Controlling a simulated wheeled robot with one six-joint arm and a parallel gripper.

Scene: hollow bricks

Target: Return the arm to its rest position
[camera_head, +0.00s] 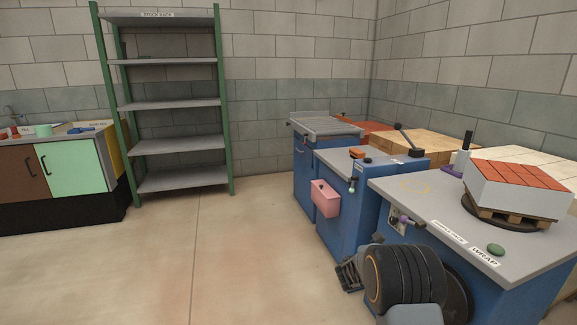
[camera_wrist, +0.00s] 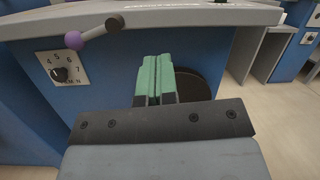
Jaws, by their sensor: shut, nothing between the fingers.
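My gripper (camera_wrist: 157,75) shows in the wrist view with its two green fingers together and nothing between them. It is in front of the blue side of the wrap table (camera_wrist: 190,48), below the grey top's edge. In the head view my dark, rounded arm (camera_head: 405,278) is folded low at the bottom right, beside the same wrap table (camera_head: 415,205). The gripper's fingers are hidden in the head view.
On the wrap table stand a pallet (camera_head: 510,213) of wrapped red bricks (camera_head: 515,175) and a green button (camera_head: 496,249). A pink box (camera_head: 325,198) hangs on a blue bench (camera_head: 345,225). Floor at left is clear.

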